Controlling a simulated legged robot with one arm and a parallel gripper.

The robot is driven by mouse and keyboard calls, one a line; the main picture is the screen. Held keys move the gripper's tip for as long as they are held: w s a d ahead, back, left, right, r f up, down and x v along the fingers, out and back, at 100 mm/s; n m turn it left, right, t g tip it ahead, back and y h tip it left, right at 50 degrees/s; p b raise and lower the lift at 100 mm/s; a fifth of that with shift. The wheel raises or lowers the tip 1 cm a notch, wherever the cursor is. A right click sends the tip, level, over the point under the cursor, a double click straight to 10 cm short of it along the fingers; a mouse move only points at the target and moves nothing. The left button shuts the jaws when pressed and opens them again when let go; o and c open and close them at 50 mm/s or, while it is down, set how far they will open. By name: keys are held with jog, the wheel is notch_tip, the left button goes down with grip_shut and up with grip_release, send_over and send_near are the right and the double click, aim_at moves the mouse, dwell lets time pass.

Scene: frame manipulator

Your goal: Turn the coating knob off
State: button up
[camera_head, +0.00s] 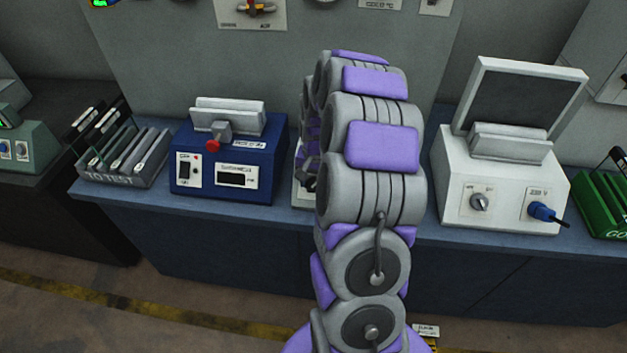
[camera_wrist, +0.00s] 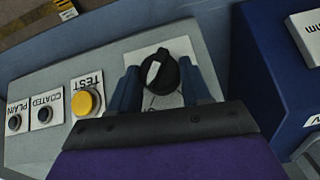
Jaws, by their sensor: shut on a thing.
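The coating knob (camera_wrist: 157,70) is round and black with a white pointer bar, on a white label plate of a light grey panel (camera_wrist: 65,75) in the wrist view. The plate's lettering is mostly covered, so I cannot read the setting. My gripper (camera_wrist: 165,76) has one finger on each side of the knob and is shut on it. In the head view my own arm hides the knob and most of its panel.
Beside the knob are a yellow TEST button (camera_wrist: 86,102) and dark round fittings marked COATED (camera_wrist: 45,114) and PLAIN (camera_wrist: 15,122). A blue box (camera_head: 228,158) stands close on the left, and a white unit with a raised lid (camera_head: 500,180) on the right.

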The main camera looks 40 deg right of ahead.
jog(key=shift+c, duration=0.9)
jog(key=shift+a, duration=0.1)
jog(key=shift+w+a+r+n+g+h+p, duration=0.1)
jog(key=shift+n+g+h+p, duration=0.85)
jog(key=shift+p, duration=0.2)
jog(key=shift+w+a+n+g+h+p, duration=0.15)
jog(key=shift+n+g+h+p, duration=0.35)
jog(key=shift+n+g+h, duration=0.45)
jog(key=n+h, duration=0.1)
jog(key=h, duration=0.1)
jog(key=n+g, duration=0.1)
jog(key=shift+a+f+n+h, duration=0.25)
jog(key=shift+f+n+h, duration=0.05)
jog(key=shift+f+h, duration=0.1)
jog(key=shift+a+f+n+h+b, duration=0.15)
jog(key=shift+n+h+b, duration=0.25)
jog(key=shift+n+h, duration=0.85)
jog(key=shift+h, duration=0.25)
